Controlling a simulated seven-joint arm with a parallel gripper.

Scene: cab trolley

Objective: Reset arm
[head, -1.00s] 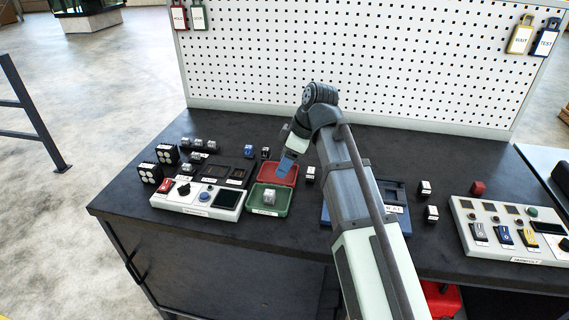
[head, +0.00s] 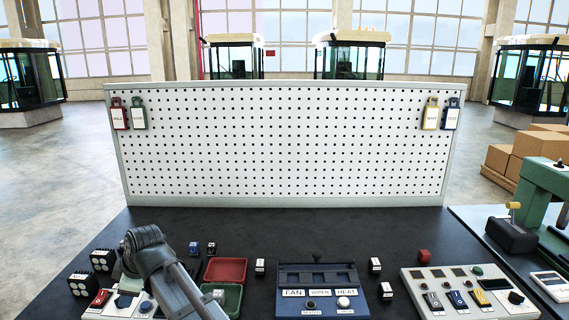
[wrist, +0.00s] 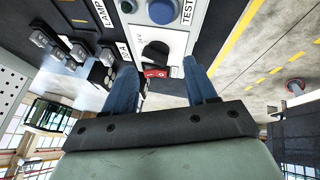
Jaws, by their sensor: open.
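My gripper (wrist: 164,88) shows in the wrist view with its two blue fingers apart and nothing between them. Beyond the fingers is a white control box with a black knob (wrist: 156,52), a red rocker switch (wrist: 155,72) and a blue button (wrist: 161,11) by a TEST label. I cannot tell the exact gap between the fingers and the box. In the head view my arm reaches in at the lower left and hides part of this box (head: 145,305); the fingers are hidden there.
A red tray (head: 226,270) and a green tray (head: 237,292) lie right of my arm. A blue FAN/WIPER/HEAT panel (head: 318,280) is at the centre, and a white switch panel (head: 468,295) at the right. A pegboard (head: 285,140) closes the back. Small cubes stand around.

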